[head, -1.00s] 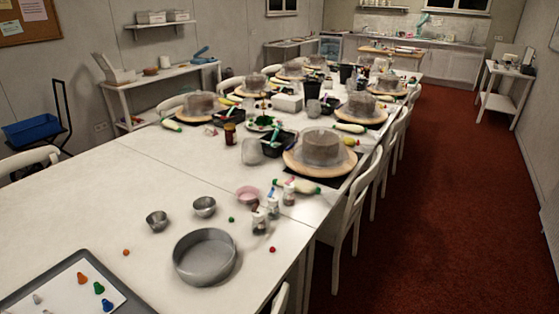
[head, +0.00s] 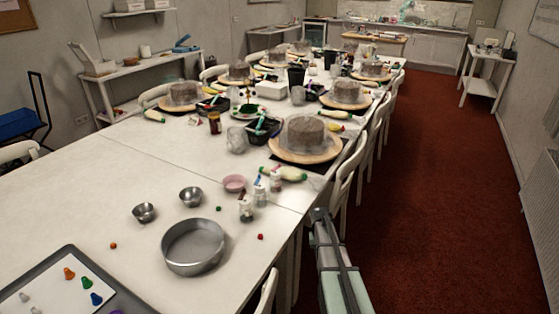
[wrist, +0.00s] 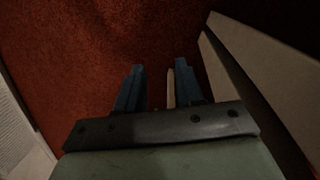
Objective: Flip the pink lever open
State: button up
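I cannot make out a pink lever in either view. The small bottles (head: 247,211) with coloured tops stand near the right edge of the table, too small to show any lever clearly. A pink bowl (head: 234,183) sits just behind them. My gripper (wrist: 159,72) is open, with two dark blue fingers apart and nothing held. A pale strip, perhaps a chair leg, shows beyond the gap. In the head view my arm reaches up from the bottom, and my gripper (head: 320,214) is over the aisle beside the table's right edge, apart from the bottles.
The long white table (head: 120,195) fills the left. It bears a round metal pan (head: 193,247), two small metal bowls (head: 191,196), a grey tray (head: 72,256) and cakes on turntables (head: 305,153). White chairs (head: 342,189) line its right side. The red carpet (head: 440,210) is clear.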

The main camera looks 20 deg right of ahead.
jog(key=w+d+r+m+t+h, duration=0.1)
jog(key=w+d+r, duration=0.3)
jog(key=w+r, duration=0.6)
jog(key=w+d+r+t, duration=0.1)
jog(key=w+d+r, duration=0.3)
jog(key=w+r, duration=0.65)
jog(key=w+a+r+n+y, duration=0.1)
jog(key=w+a+r, duration=0.3)
jog(key=a+r, duration=0.65)
jog(key=w+a+r+n+y, duration=0.1)
jog(key=w+a+r, duration=0.3)
jog(key=a+r, duration=0.65)
jog(key=d+f, duration=0.1)
jog(key=f, duration=0.2)
jog(key=d+f, duration=0.1)
jog(key=f, duration=0.7)
jog(key=shift+d+f, duration=0.25)
jog(key=shift+d, duration=0.15)
grip_shut()
